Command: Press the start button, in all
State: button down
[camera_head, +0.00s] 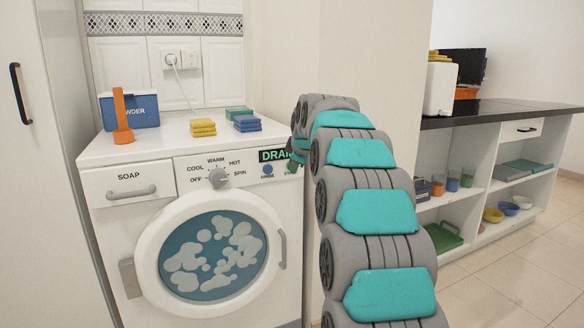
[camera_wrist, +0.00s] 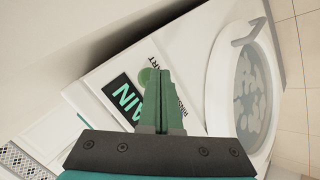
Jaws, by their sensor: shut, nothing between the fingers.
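The white washing machine (camera_head: 300,215) stands at the left, its round door shut, with white suds on blue behind the glass. Its dark display (camera_head: 272,155) shows green letters, "DRAIN", partly covered by my gripper. In the wrist view the green round start button (camera_wrist: 146,75) shows at the left of my fingertips, partly hidden behind them, with part of its label visible. My gripper (camera_head: 292,166) is shut and empty, its green fingers at the right end of the panel. In the wrist view the fingers (camera_wrist: 158,74) point at the panel; I cannot tell whether they touch the button.
A blue rinse button (camera_head: 268,170) and grey dial (camera_head: 219,179) sit left of my gripper. On the machine are a blue powder box (camera_head: 145,110), an orange-handled object (camera_head: 121,115) and folded cloths (camera_head: 203,128). A dark-topped counter (camera_head: 500,110) stands right.

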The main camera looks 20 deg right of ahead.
jog(key=shift+w, duration=0.35)
dwell(0.3)
jog(key=shift+s, duration=0.1)
jog(key=shift+s+f, duration=0.1)
jog(key=shift+s, duration=0.65)
jog(key=shift+s+b, duration=0.1)
jog(key=shift+b, duration=0.2)
jog(key=s+b, duration=0.1)
jog(key=s, duration=0.3)
jog(key=shift+s+d+b, duration=0.1)
jog(key=shift+s+b, duration=0.3)
dwell(0.5)
